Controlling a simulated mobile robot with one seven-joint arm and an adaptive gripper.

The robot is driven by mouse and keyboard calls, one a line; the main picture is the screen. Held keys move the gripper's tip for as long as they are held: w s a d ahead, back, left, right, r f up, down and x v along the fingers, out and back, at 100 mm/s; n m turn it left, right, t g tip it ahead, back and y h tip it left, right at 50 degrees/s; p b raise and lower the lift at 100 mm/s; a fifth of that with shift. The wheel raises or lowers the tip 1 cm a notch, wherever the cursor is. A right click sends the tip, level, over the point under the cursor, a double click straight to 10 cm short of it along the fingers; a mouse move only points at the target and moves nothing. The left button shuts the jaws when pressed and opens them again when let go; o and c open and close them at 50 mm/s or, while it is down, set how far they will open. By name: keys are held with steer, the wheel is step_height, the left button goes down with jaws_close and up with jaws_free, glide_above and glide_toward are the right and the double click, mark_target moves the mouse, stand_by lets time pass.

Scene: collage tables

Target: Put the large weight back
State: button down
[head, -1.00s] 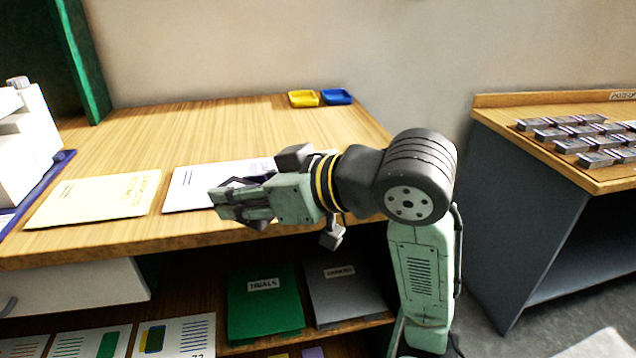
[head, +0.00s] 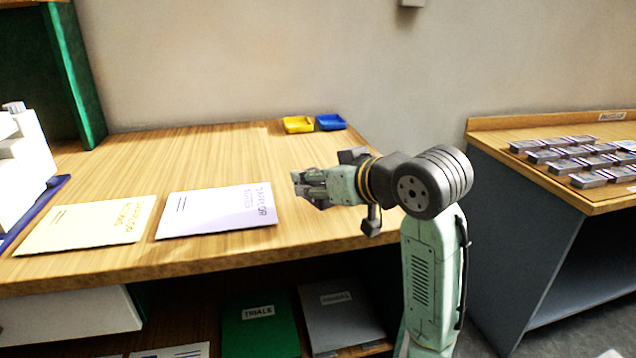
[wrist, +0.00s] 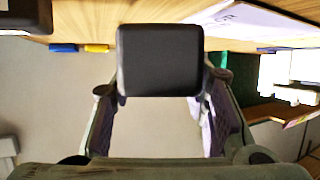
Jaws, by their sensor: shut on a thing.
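My gripper (head: 306,186) is shut on a dark, square-faced block with rounded corners, which I take to be the large weight (wrist: 160,60). In the wrist view the block sits between the two fingers. In the head view my gripper is above the right part of the wooden table (head: 230,140), to the right of the white-and-lilac booklet (head: 218,210), pointing left. The held block is hard to make out there among the dark fingers.
A yellow booklet (head: 85,226) lies at left. A shelf below holds green (head: 260,328) and grey folders.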

mark_target(318, 168)
steer(key=w, duration=0.4)
steer(key=shift+w+a, duration=0.1)
steer(key=shift+w, duration=0.05)
steer(key=shift+f+p, duration=0.45)
steer(key=shift+f, duration=1.35)
steer(key=shift+f, duration=0.15)
steer(key=c, duration=0.9)
jaws_free()
steer(key=shift+f, duration=0.1)
steer(key=shift+c, duration=0.2)
